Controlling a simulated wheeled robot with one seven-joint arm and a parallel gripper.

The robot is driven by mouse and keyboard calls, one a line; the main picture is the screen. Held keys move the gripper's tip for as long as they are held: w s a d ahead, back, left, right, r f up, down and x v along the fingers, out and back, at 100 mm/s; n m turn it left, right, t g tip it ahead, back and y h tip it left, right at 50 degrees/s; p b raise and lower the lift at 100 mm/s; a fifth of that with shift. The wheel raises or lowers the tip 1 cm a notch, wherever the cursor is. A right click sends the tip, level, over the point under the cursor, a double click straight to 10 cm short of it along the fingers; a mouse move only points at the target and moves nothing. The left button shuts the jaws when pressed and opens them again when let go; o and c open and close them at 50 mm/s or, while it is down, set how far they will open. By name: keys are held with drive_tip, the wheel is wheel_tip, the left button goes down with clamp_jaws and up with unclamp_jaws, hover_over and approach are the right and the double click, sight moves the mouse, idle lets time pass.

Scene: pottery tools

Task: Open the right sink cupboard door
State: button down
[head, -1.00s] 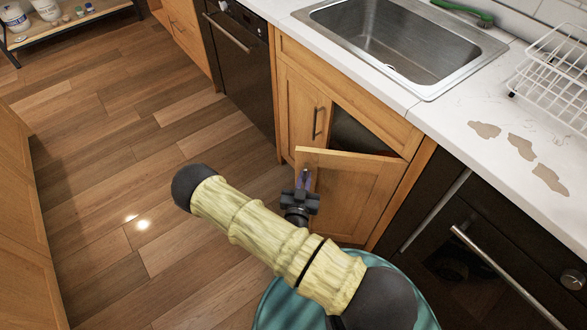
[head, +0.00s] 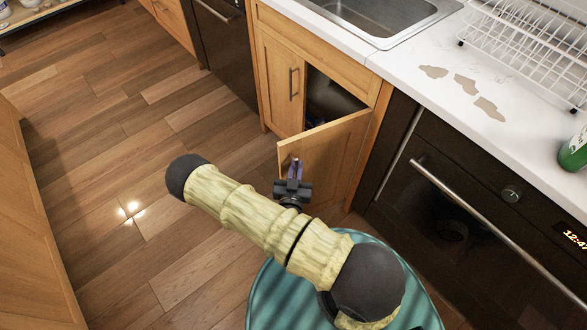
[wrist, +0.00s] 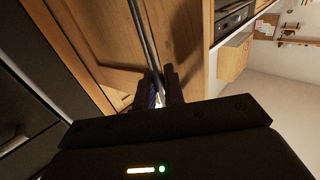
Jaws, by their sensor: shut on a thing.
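The right sink cupboard door (head: 335,150) is wooden and stands partly open, swung out from the cabinet, with its hinge side to the right. The dark cupboard interior (head: 330,98) shows through the gap. My gripper (head: 294,168) is at the door's outer face near its free edge. In the wrist view my gripper (wrist: 160,88) is shut on a thin metal bar handle (wrist: 143,38), which runs up between the fingers along the door panel. In the head view the handle is hidden behind the gripper. The left cupboard door (head: 279,85) is closed, with its own bar handle (head: 294,84).
A black oven (head: 470,215) with a long handle stands right of the cupboard, and a dark appliance (head: 232,55) stands left. Above are the white counter (head: 420,65), sink (head: 365,15) and dish rack (head: 530,40). Wooden floor (head: 110,130) is clear to the left.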

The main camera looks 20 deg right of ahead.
drive_tip(key=shift+s, duration=0.2)
drive_tip(key=c, duration=1.7)
unclamp_jaws()
drive_tip(key=v, duration=1.7)
drive_tip(key=shift+s+a, duration=0.15)
